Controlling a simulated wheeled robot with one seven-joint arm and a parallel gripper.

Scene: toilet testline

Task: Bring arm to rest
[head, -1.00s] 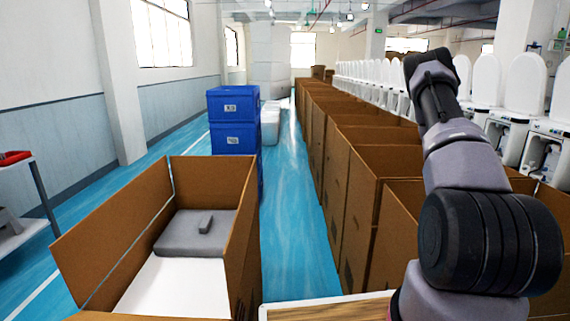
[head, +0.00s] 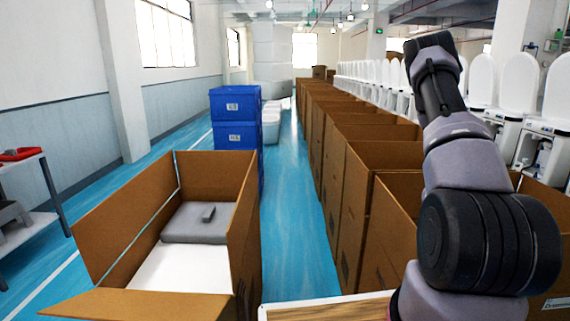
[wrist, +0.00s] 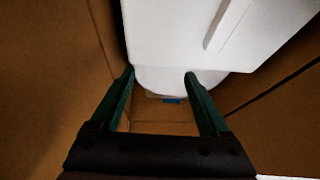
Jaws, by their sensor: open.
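My arm (head: 462,150) rises along the right side of the head view and bends near its top. My gripper is not visible in the head view. In the wrist view my gripper (wrist: 160,74) has its two dark green fingers spread apart, with nothing held between them. A large white object (wrist: 200,45) with a smooth surface lies beyond the fingertips. Brown cardboard walls (wrist: 45,75) stand on both sides of it. I cannot tell from this view whether the fingertips touch the white object.
An open cardboard box (head: 240,215) at front left holds a grey piece (head: 190,222) and a white piece (head: 170,268). Blue crates (head: 235,137) stand behind it. A row of open boxes (head: 352,165) runs beside white toilets (head: 488,82). Blue floor (head: 295,225) is clear between.

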